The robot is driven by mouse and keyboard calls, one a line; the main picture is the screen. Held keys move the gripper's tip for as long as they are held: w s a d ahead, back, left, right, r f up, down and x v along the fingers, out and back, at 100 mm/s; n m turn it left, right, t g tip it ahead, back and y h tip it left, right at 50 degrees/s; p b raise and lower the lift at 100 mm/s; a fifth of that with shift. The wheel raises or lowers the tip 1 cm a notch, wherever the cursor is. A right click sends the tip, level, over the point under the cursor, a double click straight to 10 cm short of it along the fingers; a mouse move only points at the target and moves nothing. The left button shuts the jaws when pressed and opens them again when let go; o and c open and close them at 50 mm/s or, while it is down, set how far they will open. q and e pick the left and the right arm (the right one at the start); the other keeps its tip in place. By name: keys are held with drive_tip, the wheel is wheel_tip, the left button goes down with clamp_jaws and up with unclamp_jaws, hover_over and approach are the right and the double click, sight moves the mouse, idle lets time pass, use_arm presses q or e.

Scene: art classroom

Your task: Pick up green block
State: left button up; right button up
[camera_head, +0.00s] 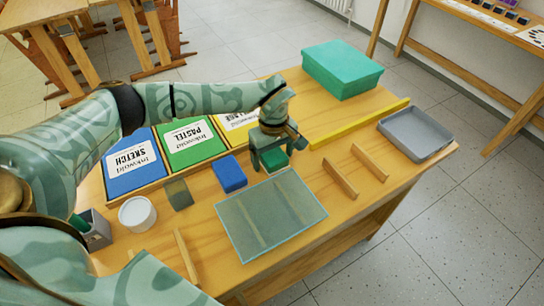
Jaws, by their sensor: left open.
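The green block (275,160) sits on the wooden table (370,215), right of a blue block (229,174). My left gripper (278,156) reaches in over the table from the left and points down at the green block. Its jaws are open, with one finger on each side of the block, and they partly hide it. I cannot tell whether the fingers touch it. My right gripper is not in view.
An olive block (178,194) and white cup (137,214) stand left. A translucent sheet (270,213) lies in front. Wooden strips (340,178) and a grey tray (415,133) are right. Behind are sketch and pastel pads (190,142), a yellow bar (358,124) and a green box (342,68).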

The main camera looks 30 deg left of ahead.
sight(273, 154)
use_arm(q)
drive_tip(key=shift+r, duration=0.15)
drive_tip(key=shift+c, duration=0.6)
drive_tip(key=c, duration=1)
drive_tip(key=shift+o, duration=0.2)
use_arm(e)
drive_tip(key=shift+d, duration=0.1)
use_arm(q)
drive_tip(key=shift+r, duration=0.15)
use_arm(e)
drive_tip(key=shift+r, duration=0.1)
